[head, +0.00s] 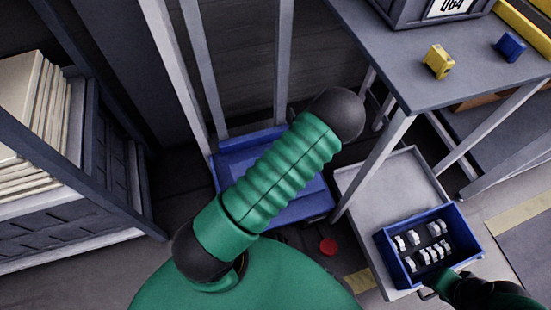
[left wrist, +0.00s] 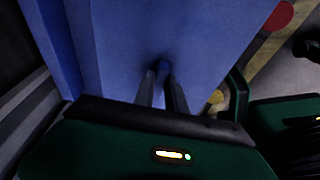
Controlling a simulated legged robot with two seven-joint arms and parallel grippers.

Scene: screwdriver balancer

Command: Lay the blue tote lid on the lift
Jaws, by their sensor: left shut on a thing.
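The blue tote lid (head: 235,165) is a wide blue panel with a raised edge at the foot of the lift's grey uprights (head: 203,75). My left arm covers its middle in the head view. The lid fills most of the left wrist view (left wrist: 120,50). My left gripper (left wrist: 163,72) is shut on a small part at the lid's face; the exact grip is hard to see. I cannot tell whether the lid rests on the lift or is held just above it. My right arm's dark end (head: 485,290) shows beside a blue bin; its fingers are unclear.
The blue bin (head: 383,245) holds several pale parts on a low grey platform (head: 360,190). A grey table (head: 400,55) bears a yellow block (head: 438,62) and a blue block (head: 511,46). A shelf with stacked boards (head: 40,100) stands left. A red disc (head: 328,246) is near the floor.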

